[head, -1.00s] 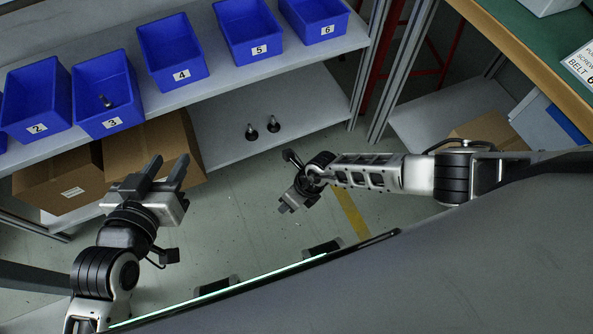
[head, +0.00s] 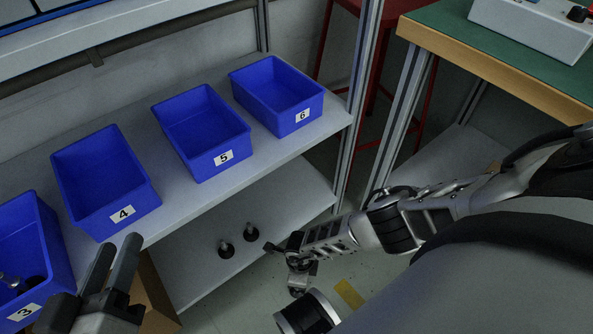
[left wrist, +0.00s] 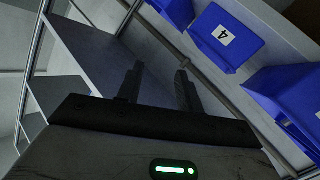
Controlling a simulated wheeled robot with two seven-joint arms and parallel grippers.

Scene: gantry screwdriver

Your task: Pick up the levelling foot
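Two dark levelling feet, one on the left (head: 226,249) and one on the right (head: 250,232), stand upright side by side on the lower shelf in the head view. Another dark part (head: 12,283) lies in bin 3 (head: 40,230), partly cut off by the picture edge. My left gripper (head: 118,260) is open and empty in front of bins 3 and 4, well left of the two feet. Its spread fingers also show in the left wrist view (left wrist: 158,86). My right gripper (head: 299,280) hangs low, right of the feet and apart from them; its fingers are too small to read.
Blue bins 4 (head: 105,185), 5 (head: 200,130) and 6 (head: 275,95) stand empty on the upper shelf (head: 165,225), which overhangs the lower shelf (head: 195,275). A metal upright (head: 362,100) stands right of the shelves. A green-topped bench (head: 500,55) is at the right.

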